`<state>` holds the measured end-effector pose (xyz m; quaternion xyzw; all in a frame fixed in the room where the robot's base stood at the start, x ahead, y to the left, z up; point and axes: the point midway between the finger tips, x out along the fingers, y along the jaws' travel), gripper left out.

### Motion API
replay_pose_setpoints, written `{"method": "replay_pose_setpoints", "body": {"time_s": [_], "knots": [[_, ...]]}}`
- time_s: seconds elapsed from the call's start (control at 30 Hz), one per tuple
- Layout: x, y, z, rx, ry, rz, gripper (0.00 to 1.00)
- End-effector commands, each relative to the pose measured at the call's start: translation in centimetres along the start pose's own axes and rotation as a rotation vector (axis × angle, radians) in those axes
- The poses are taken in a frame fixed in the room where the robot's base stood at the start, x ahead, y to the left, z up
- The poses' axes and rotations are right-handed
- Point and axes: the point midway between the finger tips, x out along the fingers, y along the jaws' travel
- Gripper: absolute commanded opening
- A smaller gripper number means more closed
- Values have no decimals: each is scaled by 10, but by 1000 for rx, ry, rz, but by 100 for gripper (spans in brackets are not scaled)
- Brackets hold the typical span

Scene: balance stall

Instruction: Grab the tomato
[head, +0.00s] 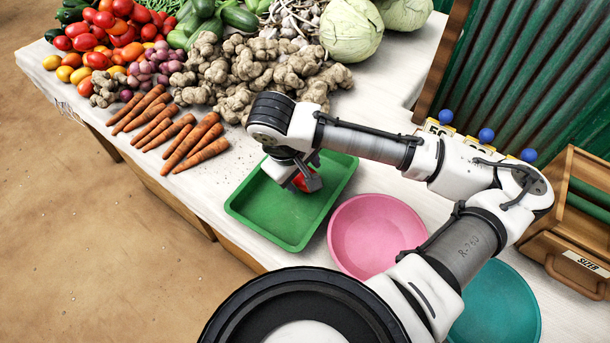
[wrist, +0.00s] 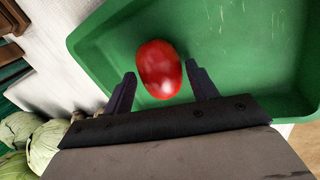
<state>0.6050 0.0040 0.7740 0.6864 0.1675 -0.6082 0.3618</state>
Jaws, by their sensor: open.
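A red tomato (wrist: 159,68) lies in the green tray, near one side wall in the wrist view. In the head view only a small part of the tomato (head: 301,182) shows behind my gripper. My gripper (wrist: 163,85) is open, with one finger on each side of the tomato's near end. A gap shows between the tomato and each finger. In the head view my gripper (head: 304,184) is over the green tray (head: 262,220). Whether the fingers touch the tray floor cannot be told.
A pink bowl (head: 372,235) stands right of the tray, with a teal bowl (head: 497,308) beyond it. Carrots (head: 190,143) lie left, ginger (head: 240,65) and cabbages (head: 350,32) behind. A wooden sizer box (head: 578,215) is at the right.

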Motion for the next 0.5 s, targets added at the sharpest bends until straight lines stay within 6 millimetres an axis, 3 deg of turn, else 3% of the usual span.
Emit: {"method": "replay_pose_setpoints", "body": {"time_s": [0.3, 0.5], "knots": [[6, 0, 0, 0, 0, 0, 56], [6, 0, 0, -1, 0, 0, 30]]}}
